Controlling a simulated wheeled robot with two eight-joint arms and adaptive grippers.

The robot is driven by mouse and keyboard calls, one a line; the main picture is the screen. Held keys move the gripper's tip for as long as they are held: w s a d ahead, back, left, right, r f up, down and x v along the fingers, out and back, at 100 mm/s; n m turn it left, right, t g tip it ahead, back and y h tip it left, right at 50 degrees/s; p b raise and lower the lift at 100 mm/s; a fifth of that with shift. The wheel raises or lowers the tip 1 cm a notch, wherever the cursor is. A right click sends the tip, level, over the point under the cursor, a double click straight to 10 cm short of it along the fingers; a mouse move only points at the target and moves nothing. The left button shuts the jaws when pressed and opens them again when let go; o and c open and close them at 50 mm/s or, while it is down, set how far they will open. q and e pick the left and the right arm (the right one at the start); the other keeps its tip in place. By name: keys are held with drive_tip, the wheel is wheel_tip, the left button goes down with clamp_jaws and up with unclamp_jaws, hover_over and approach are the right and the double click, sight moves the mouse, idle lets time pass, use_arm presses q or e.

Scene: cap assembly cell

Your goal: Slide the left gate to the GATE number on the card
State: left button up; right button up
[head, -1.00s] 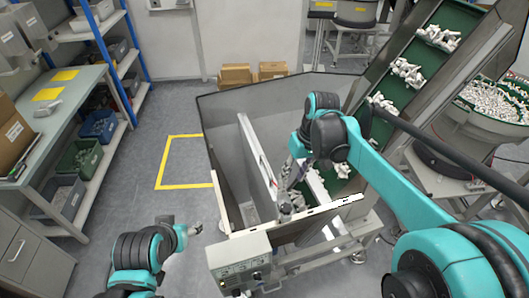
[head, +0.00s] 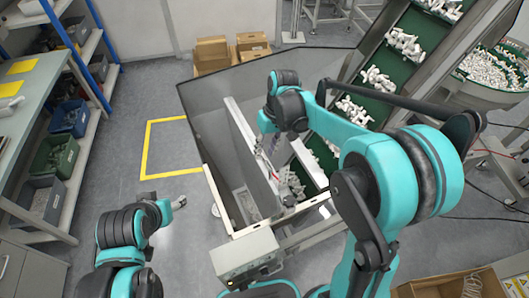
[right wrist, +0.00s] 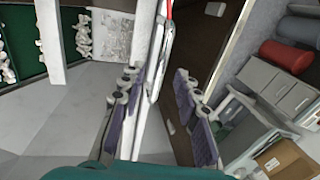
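The left gate (head: 236,112) is a long upright panel with a pale top edge, standing inside the grey metal hopper (head: 205,135). My left gripper (head: 179,203) is outside the hopper at left, too small to judge. I cannot make out a card or its number.
A green conveyor (head: 380,78) with white parts rises at the right of the hopper. A grey control box (head: 245,255) sits at the hopper's front. Cardboard boxes (head: 212,52) stand behind. The floor inside the yellow outline (head: 170,150) is clear.

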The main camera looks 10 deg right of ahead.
drive_tip(key=shift+f, duration=0.5)
drive_tip(key=shift+s+f, duration=0.1)
drive_tip(key=shift+c, duration=0.2)
clamp_jaws()
drive_tip(key=shift+r+p, duration=0.8)
drive_tip(key=shift+r, duration=0.6)
drive_tip(key=shift+f, duration=0.1)
drive_tip(key=shift+o, duration=0.2)
unclamp_jaws()
